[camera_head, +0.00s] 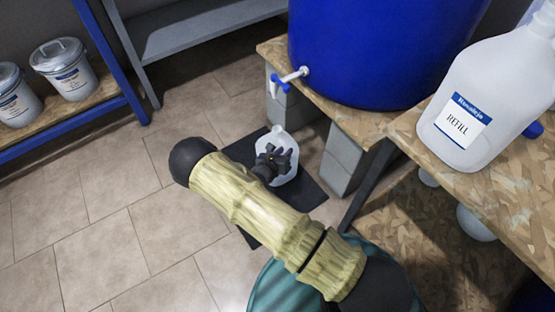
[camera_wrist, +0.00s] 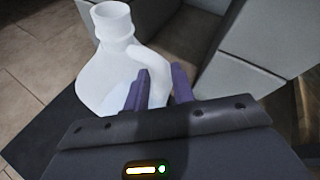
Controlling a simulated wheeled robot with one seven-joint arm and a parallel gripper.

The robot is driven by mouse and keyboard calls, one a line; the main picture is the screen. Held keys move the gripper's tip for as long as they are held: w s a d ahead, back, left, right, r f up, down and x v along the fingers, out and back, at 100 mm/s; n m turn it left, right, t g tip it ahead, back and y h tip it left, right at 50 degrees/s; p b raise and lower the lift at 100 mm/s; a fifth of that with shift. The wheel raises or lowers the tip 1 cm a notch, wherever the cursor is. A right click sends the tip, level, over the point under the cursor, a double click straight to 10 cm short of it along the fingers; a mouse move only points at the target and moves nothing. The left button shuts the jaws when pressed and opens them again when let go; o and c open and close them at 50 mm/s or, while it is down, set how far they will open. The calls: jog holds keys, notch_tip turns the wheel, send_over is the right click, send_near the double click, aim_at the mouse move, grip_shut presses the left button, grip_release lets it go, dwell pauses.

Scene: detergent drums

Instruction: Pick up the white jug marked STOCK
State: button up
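A white jug (camera_head: 283,144) stands upright on a dark mat (camera_head: 309,190) on the floor. Its neck and shoulder show large in the wrist view (camera_wrist: 105,65). Its label is not visible, so I cannot read STOCK on it. My gripper (camera_head: 273,155) is at the jug's near side and hides part of it in the head view. In the wrist view my two purple fingers (camera_wrist: 160,85) stand apart, with the jug's handle side at or between the tips. No firm contact is clear. A second white jug, labelled REFILL (camera_head: 490,85), stands on the wooden table at the right.
A blue drum (camera_head: 365,45) with a tap (camera_head: 290,77) sits on a wooden board over grey blocks (camera_head: 345,160), close to the jug's right. The wooden table (camera_head: 480,195) lies farther right. Lidded pails (camera_head: 65,70) stand on a left shelf. Tiled floor at left is clear.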

dwell(0.4)
grip_shut()
dwell(1.2)
jog(key=shift+r, duration=0.15)
